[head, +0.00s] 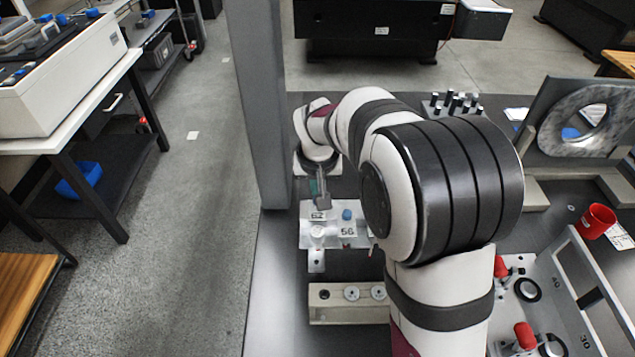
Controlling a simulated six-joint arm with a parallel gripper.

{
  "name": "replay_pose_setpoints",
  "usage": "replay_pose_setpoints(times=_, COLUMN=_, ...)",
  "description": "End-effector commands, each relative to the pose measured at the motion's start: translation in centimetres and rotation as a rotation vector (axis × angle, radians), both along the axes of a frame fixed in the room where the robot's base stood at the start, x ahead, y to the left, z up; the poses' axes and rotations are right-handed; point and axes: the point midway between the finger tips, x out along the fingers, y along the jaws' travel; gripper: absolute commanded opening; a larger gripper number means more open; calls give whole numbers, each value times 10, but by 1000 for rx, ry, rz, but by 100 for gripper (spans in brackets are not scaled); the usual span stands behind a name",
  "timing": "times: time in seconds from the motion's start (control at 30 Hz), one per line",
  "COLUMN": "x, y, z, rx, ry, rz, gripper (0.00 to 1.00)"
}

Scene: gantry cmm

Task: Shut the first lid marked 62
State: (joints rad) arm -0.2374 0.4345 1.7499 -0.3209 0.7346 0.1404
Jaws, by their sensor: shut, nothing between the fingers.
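The label 62 (318,216) shows at the left of a pale, partly clear case (307,238) on the dark bench. A label 56 (347,232) sits to its right, with a small blue piece (346,214) behind it. A round white piece (317,231) is just in front of the 62 label. My gripper (322,202) is shut and empty, pointing down just behind and above the 62 label. Whether it touches the lid, and how far open the lid stands, I cannot tell. My arm hides the case's right side.
A beige block with round holes (318,307) lies in front of the case. A grey upright column (264,130) stands close behind on the left. A red cup (597,221), a grey frame (577,265) and red-handled clamps (524,336) are on the right.

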Motion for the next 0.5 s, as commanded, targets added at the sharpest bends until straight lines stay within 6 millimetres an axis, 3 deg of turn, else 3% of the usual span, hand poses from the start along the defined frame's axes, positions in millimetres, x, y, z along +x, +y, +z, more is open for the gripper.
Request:
replay_pose_setpoints(times=0.2, x=-37, y=0, z=0, rx=-1, ry=2, rz=1, gripper=0)
replay_pose_setpoints(times=0.5, x=-45, y=0, z=-1, rx=-1, ry=7, rz=-1, gripper=0)
